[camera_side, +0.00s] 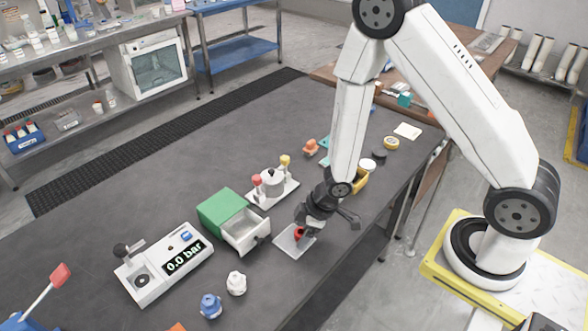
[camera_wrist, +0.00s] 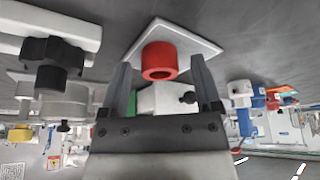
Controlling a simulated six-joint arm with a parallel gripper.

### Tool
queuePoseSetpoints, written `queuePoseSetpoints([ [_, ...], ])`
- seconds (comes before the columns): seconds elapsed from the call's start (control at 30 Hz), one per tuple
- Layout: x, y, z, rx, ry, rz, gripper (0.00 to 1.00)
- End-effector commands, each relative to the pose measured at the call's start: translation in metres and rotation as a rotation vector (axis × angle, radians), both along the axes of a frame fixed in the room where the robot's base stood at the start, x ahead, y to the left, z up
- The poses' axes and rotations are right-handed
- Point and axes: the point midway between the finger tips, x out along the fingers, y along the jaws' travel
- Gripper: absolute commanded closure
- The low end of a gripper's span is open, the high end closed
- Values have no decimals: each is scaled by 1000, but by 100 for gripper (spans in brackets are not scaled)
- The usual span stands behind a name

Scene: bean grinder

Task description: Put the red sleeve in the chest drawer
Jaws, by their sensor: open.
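The red sleeve (camera_wrist: 159,61) stands on a light square plate (camera_wrist: 190,35) in the wrist view. In the side view the red sleeve (camera_side: 299,232) shows partly, below my gripper (camera_side: 302,226), on the plate (camera_side: 289,246). In the wrist view my gripper (camera_wrist: 160,78) is open, with one finger on each side of the sleeve and gaps visible between. The chest is a green box (camera_side: 220,209) with a pale drawer (camera_side: 247,232) pulled out toward the plate. The drawer's inside looks empty in the side view. A dark knob sits on the drawer front.
A white device with red and yellow knobs (camera_side: 272,187) stands behind the plate. White (camera_side: 236,283) and blue (camera_side: 210,305) fittings stand in front of the drawer.

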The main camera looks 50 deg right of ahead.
Motion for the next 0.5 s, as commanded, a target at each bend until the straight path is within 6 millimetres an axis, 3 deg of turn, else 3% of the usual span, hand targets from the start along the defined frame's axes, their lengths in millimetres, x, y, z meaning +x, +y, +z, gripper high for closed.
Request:
queuePoseSetpoints([
  [0.5,-6,-5,20,1,-1,0,18],
])
